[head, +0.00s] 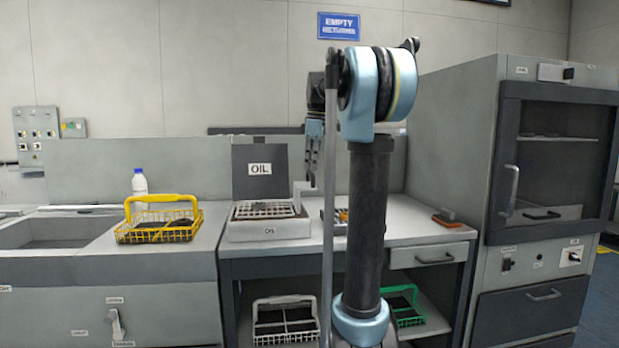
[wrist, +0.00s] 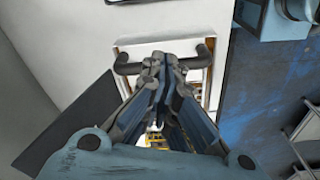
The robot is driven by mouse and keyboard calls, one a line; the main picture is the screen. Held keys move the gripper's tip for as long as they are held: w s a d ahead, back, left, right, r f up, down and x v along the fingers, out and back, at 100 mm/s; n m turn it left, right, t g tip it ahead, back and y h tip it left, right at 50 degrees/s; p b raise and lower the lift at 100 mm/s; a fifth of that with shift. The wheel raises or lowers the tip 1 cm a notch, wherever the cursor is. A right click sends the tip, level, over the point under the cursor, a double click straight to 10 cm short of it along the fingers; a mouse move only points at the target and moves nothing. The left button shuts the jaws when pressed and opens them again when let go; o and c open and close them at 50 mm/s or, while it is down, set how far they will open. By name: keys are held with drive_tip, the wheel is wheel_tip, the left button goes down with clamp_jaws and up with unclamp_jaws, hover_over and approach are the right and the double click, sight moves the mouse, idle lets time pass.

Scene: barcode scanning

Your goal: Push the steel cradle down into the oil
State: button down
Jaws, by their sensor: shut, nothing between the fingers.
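My gripper (head: 312,183) is shut and empty, pointing down near the bath's right side, by a light grey bar (head: 298,190). In the wrist view my closed fingertips (wrist: 165,62) overlap the middle of a dark grey U-shaped handle (wrist: 126,64); contact is unclear. My fingers hide much of what lies below, and the oil surface cannot be made out.
A yellow wire basket (head: 158,228) and a white bottle (head: 139,186) stand left of the bath. A tall grey cabinet (head: 491,250) stands at the right. Two baskets sit on the lower shelf.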

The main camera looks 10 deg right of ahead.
drive_tip(key=shift+f, duration=0.3)
drive_tip(key=shift+f, duration=2.85)
drive_tip(key=d, duration=0.1)
drive_tip(key=s+d+r, duration=0.1)
drive_tip(key=shift+d+r, duration=0.1)
drive_tip(key=shift+d, duration=0.3)
wheel_tip(320, 180, up, 12)
drive_tip(key=d, duration=0.1)
drive_tip(key=shift+s, duration=0.15)
